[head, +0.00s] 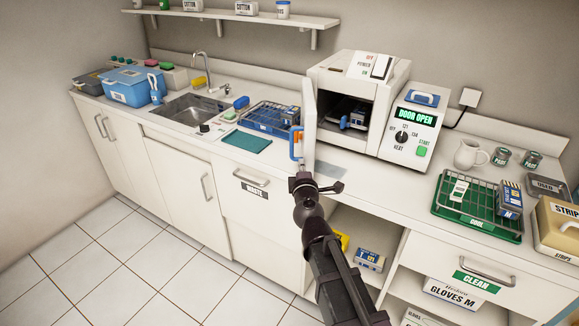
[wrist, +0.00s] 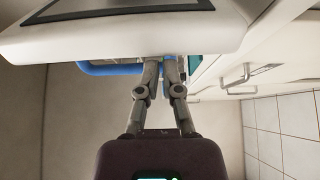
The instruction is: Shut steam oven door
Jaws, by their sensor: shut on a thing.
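The steam oven (head: 335,82) stands on the counter with its door (head: 309,118) swung open to the left of the chamber. I see the door nearly edge-on in the head view, and it also fills the top of the wrist view (wrist: 130,32). A blue handle (head: 293,146) is on the door's outer side. My gripper (head: 301,166) is at the handle's lower end. In the wrist view its fingers (wrist: 161,66) are closed around the blue bar (wrist: 108,68). A blue-labelled pack (head: 354,118) sits inside the chamber. The oven's display (head: 416,115) reads DOOR OPEN.
A blue rack (head: 262,117) and a teal cloth (head: 246,141) lie left of the door. A green rack (head: 478,215), a white jug (head: 470,154) and a tan box (head: 558,224) stand at right. The counter before the chamber is mostly clear.

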